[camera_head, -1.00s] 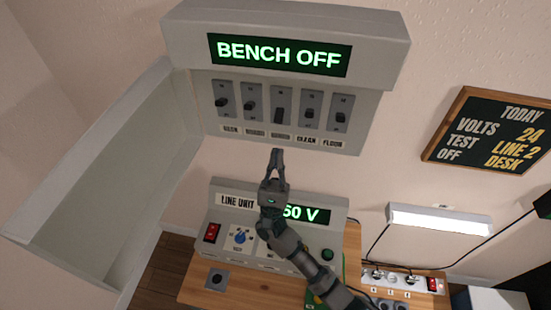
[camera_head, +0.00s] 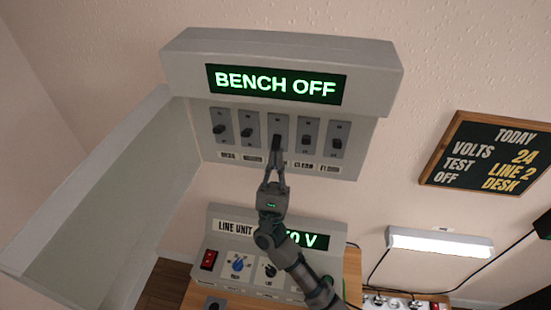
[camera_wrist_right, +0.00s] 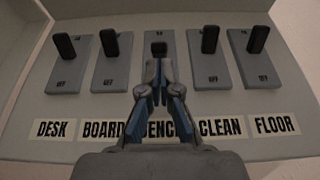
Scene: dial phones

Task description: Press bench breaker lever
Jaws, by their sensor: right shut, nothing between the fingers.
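The breaker panel (camera_head: 190,140) on the wall has a row of levers under a display reading BENCH OFF (camera_head: 276,84). The bench lever (camera_head: 277,141) is the middle one; the wrist view shows its dark tip (camera_wrist_right: 159,47) lower than the levers beside it. My right gripper (camera_head: 275,154) is shut and empty, right below the bench lever. In the wrist view its fingertips (camera_wrist_right: 158,66) overlap the bench plate and partly cover the BENCH label (camera_wrist_right: 159,129). I cannot tell whether they touch the lever. My left gripper is not in view.
The clean lever (camera_wrist_right: 209,40) and board lever (camera_wrist_right: 110,43) flank the bench lever closely. The panel's open door (camera_head: 90,200) stands out at the left. Below is the line unit (camera_head: 225,240), partly hidden by my arm. A chalkboard (camera_head: 487,155) and a lamp (camera_head: 440,243) are at right.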

